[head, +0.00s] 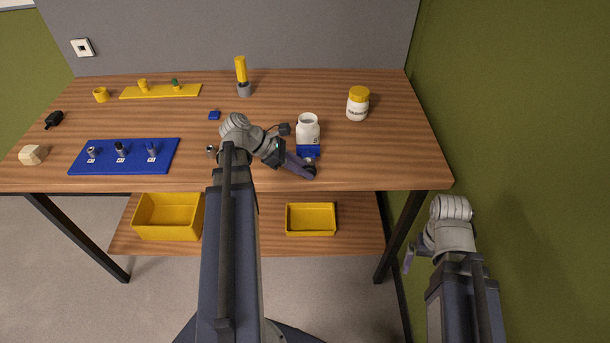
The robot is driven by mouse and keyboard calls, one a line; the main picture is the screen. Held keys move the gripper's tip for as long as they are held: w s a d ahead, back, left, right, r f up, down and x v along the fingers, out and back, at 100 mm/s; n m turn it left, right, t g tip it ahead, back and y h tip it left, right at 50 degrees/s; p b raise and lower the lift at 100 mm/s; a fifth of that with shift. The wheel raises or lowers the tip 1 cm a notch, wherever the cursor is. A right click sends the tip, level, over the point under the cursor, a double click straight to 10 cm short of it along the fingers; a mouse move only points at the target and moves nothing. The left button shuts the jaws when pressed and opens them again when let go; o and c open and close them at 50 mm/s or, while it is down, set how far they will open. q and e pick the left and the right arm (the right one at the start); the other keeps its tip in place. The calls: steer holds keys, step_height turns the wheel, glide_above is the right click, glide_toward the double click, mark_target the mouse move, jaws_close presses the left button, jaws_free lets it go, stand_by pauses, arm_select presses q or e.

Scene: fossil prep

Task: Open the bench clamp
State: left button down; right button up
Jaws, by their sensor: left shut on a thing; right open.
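The bench clamp (308,151) appears to be the blue block near the table's front edge, at the foot of an open white bottle (308,130). The bottle stands upright at it; I cannot tell whether the clamp's jaws are open or closed. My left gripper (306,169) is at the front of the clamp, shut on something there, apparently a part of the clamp. Its fingers and wrist hide what is held. My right gripper (408,260) is off the table's right front corner, low beside the table leg, open, with nothing visible in it.
A yellow-lidded jar (358,103) stands to the right. A yellow-handled tool (241,75) stands at the back. A blue mat (125,167) with several small parts and a yellow strip (160,91) lie left. Yellow bins (168,233) sit on the lower shelf. The table's right end is clear.

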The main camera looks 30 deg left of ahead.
arm_select(q)
steer(key=shift+s+f+t+h+b, duration=0.15)
steer(key=shift+t+h+b, duration=0.15)
steer(key=shift+h+b, duration=0.3)
steer(key=c, duration=0.8)
jaws_free()
steer(key=shift+o, duration=0.2)
